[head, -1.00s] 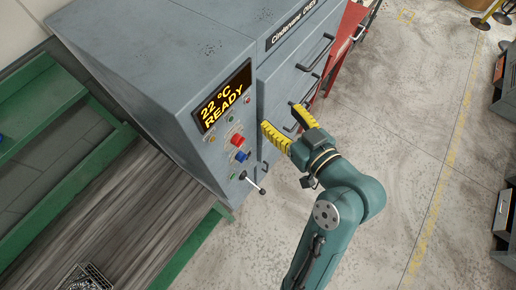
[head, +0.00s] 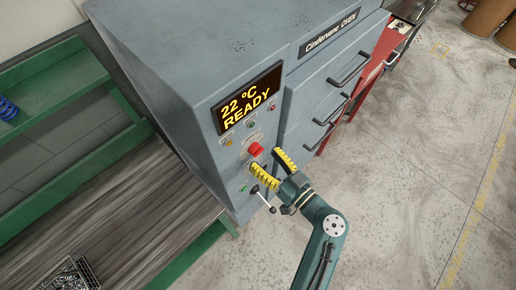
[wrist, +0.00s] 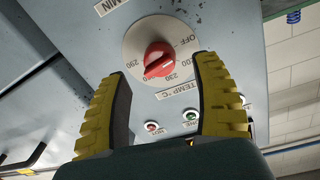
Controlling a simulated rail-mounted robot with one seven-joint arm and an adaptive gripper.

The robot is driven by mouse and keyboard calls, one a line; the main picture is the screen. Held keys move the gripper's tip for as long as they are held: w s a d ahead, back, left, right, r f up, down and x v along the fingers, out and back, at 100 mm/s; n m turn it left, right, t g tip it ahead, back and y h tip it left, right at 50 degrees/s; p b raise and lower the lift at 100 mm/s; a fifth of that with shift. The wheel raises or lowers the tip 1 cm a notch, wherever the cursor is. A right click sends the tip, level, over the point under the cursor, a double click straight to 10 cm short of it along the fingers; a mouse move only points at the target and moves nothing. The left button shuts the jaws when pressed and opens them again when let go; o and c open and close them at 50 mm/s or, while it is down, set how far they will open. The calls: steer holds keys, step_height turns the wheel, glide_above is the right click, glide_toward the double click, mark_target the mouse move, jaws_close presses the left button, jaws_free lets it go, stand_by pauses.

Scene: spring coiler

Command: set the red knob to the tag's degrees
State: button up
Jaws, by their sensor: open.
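The red knob (head: 256,149) is on the oven's front panel, below the display. In the wrist view the red knob (wrist: 158,60) sits on a white dial (wrist: 133,40) with OFF at the upper right and numbers, 230 among them, around its lower side. Its raised grip lies slantwise; I cannot tell exactly which mark it points at. My gripper (head: 265,159) is open close in front of the panel; in the wrist view its yellow fingers stand either side of the knob, with no clear contact. I see no tag giving degrees.
The oven display (head: 248,98) reads 22 °C READY. A lever with a dark ball end (head: 272,210) sticks out below my gripper. Drawer handles (head: 349,68) project at the right. A TEMP °C label (wrist: 178,91) and small lamps are near the dial. A green-framed table stands left.

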mark_target(258, 152)
steer(key=x, duration=0.3)
steer(key=shift+w+a, duration=0.15)
jaws_close()
